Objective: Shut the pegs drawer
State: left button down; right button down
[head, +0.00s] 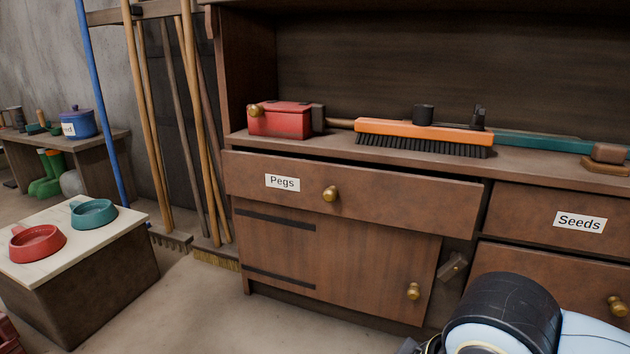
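The pegs drawer (400,203) is the upper left drawer of the brown cabinet in the head view, with a white "Pegs" label and a round brass knob (330,194). Its front stands a little out from the cabinet, with a dark gap along its top and right edges, so it looks slightly open. My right arm comes in at the lower right, in front of the cabinet. Only a small dark part of what seems to be my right gripper (424,346) shows at the bottom edge; its fingers are hidden. My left gripper is not in view.
A red box (279,119) and an orange brush (420,133) lie on the cabinet top. The seeds drawer (523,213) is to the right. A low stand (104,240) with red and teal bowls is at left. Floor before the cabinet is clear.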

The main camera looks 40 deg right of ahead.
aim_at(441, 203)
jog(key=l+z, duration=0.15)
jog(key=z, duration=0.35)
jog(key=l+z, duration=0.2)
jog(key=z, duration=0.3)
jog(key=l+z, duration=0.15)
jog(key=z, duration=0.35)
jog(key=l+z, duration=0.2)
jog(key=z, duration=0.3)
